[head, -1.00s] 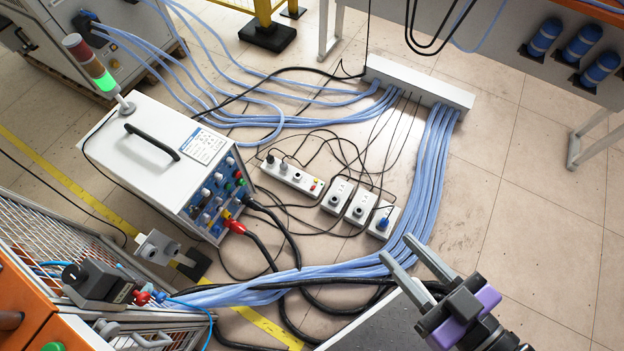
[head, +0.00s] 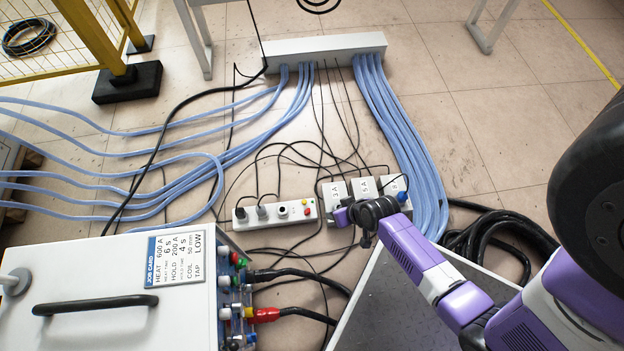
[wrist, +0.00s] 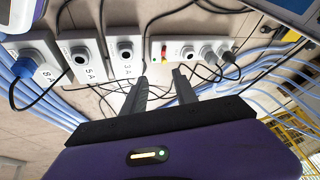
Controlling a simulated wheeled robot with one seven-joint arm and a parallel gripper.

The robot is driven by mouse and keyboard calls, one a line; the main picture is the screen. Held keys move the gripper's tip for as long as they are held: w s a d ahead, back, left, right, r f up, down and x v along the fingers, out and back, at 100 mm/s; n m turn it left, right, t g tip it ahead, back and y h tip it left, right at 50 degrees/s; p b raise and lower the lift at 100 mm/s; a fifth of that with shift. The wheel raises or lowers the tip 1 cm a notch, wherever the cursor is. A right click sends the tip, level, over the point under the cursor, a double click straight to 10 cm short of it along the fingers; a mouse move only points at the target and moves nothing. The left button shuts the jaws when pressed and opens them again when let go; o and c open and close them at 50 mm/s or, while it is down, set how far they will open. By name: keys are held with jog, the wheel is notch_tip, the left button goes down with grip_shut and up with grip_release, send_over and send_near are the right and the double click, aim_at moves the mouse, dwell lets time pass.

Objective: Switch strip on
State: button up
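The white power strip (head: 290,217) lies on the floor left of the adapter boxes, with a black and a grey plug at its left end and a small red switch (head: 307,211) and a yellow part at its right end. The strip (wrist: 176,47) is upside down in the wrist view, its red switch (wrist: 164,50) beyond my fingertips. Whether the switch is on or off is too small to tell. My gripper (wrist: 160,82) is open and empty, fingers apart, pointing towards the strip.
Boxes marked 3 A (head: 336,190), 5 A (head: 364,187) and 8 A (head: 393,186) stand right of the strip, the last with a blue plug. Thin black cables cross the floor around them. The white heater unit (head: 110,260) is front left; blue hoses (head: 405,140) run behind and right.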

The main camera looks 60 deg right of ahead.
aim_at(309, 210)
jog(key=w+d+f+m+y+b, duration=0.1)
jog(key=w+f+b, duration=0.3)
jog(key=f, duration=0.2)
jog(key=w+d+f+m+y+b, duration=0.1)
jog(key=w+f+y+b, duration=0.1)
jog(key=f+b, duration=0.3)
jog(key=w+d+f+m+g+y+b, duration=0.1)
jog(key=w+f+b, duration=0.3)
jog(key=f, duration=0.5)
jog(key=shift+w+d+f+b, duration=0.15)
jog(key=shift+w+b, duration=0.05)
jog(key=shift+w, duration=0.25)
jog(key=shift+w+d+f+b, duration=0.1)
jog(key=shift+w+b, duration=0.1)
jog(key=shift+w, duration=0.2)
grip_shut()
